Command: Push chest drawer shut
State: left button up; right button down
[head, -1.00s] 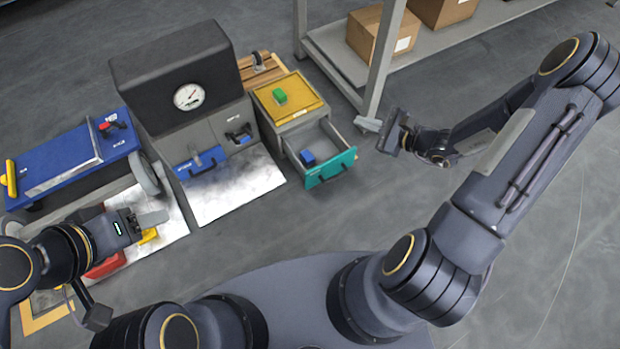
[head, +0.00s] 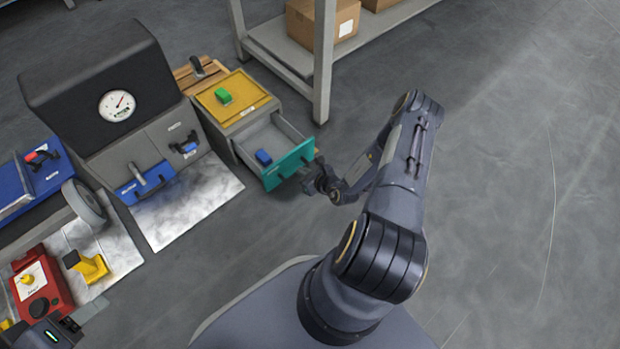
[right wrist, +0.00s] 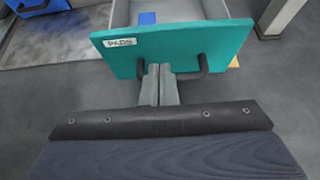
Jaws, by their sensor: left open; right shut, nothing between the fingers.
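The chest (head: 222,118) has a yellow top, and its drawer with a teal front (head: 290,166) stands pulled out. A blue block (head: 263,157) lies in the drawer. My right gripper (head: 314,172) is at the teal front in the head view. In the right wrist view its fingers (right wrist: 158,84) are shut and empty, overlapping the lower front (right wrist: 175,50) between the ends of the dark handle (right wrist: 200,68). I cannot tell whether they touch it. My left gripper (head: 84,318) is open at the lower left, far from the chest, partly cut off by the frame.
A green block (head: 223,96) sits on the chest top. A dark machine with a gauge (head: 117,105) stands left of the chest. A shelf post (head: 323,65) rises behind the drawer. A red box (head: 42,287) and a yellow piece (head: 92,267) are lower left. Floor at right is clear.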

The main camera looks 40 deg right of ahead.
aim_at(286, 159)
jog(key=w, duration=0.1)
jog(key=w+f+b, duration=0.1)
jog(key=w, duration=0.1)
jog(key=w+b, duration=0.1)
jog(key=w, duration=0.1)
jog(key=shift+w+a+f, duration=0.15)
jog(key=shift+w+f, duration=0.05)
jog(key=shift+f, duration=0.05)
jog(key=shift+w+r, duration=0.15)
jog(key=shift+w, duration=0.3)
pick_arm(q)
notch_tip(286, 159, down, 3)
jog(key=shift+f, duration=0.15)
pick_arm(e)
jog(key=shift+a, duration=0.1)
